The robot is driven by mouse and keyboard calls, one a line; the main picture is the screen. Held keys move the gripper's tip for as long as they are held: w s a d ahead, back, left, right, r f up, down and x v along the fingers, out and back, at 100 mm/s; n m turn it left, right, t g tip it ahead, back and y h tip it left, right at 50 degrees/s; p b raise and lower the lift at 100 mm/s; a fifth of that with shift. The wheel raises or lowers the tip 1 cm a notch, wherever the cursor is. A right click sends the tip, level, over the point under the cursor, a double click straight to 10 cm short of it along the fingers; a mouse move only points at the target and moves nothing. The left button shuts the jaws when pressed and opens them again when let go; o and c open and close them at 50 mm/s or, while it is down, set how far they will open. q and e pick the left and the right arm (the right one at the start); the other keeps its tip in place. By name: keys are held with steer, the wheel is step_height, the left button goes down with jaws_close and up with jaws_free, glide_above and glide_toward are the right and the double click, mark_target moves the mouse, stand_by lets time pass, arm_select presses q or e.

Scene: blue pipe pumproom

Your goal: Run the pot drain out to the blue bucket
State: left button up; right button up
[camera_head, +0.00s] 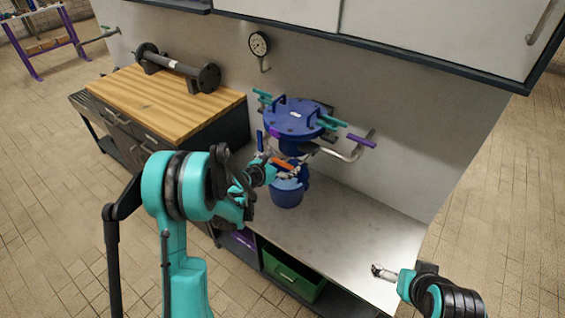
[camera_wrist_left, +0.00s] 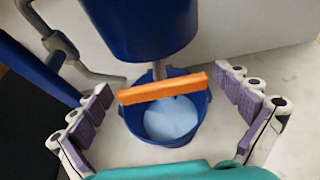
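The blue pot (camera_head: 292,122) is fixed to the wall above the bench, and its underside (camera_wrist_left: 140,25) fills the top of the left wrist view. An orange lever (camera_wrist_left: 163,88) lies crosswise at its drain; it also shows in the head view (camera_head: 284,165). The blue bucket (camera_head: 287,195) stands on the bench below. In the left wrist view, the bucket (camera_wrist_left: 135,118) shows a pale blue surface inside. My left gripper (camera_head: 268,163) is open, its fingers apart on either side of the lever without visible contact. My right gripper (camera_head: 378,271) is low over the bench's right side; its fingertips are too small to judge.
A pipe with a purple handle (camera_head: 361,140) reaches right of the pot. A gauge (camera_head: 259,45) hangs on the wall. A wooden-topped cabinet (camera_head: 150,95) with a dark flanged pipe (camera_head: 178,66) stands left. A green crate (camera_head: 292,276) sits below the bench. The bench's right side is clear.

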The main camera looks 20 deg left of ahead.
arm_select(q)
steer(key=shift+s, duration=0.1)
steer(key=v, duration=1.2)
step_height(320, 180, up, 18)
steer(key=a+n+t+y, duration=0.2)
steer(key=n+t+y, duration=0.3)
steer(key=n, duration=0.9)
steer(key=s+a+r+n+g+y, duration=0.1)
steer(key=s+a+n+y, duration=0.4)
steer(key=n, duration=0.7)
steer(key=s+d+f+n+g+h, duration=0.2)
steer(key=s+d+f+n+g, duration=0.3)
steer(key=s, duration=0.5)
steer(key=s+d+f+n+g+h, duration=0.3)
steer(key=s+d+f+n+g, duration=0.1)
steer(key=s+d+f+n, duration=0.4)
steer(key=shift+s+d+f+n+g+h, duration=0.35)
steer(key=shift+s+f+n, duration=0.25)
steer(key=shift+s+f, duration=0.45)
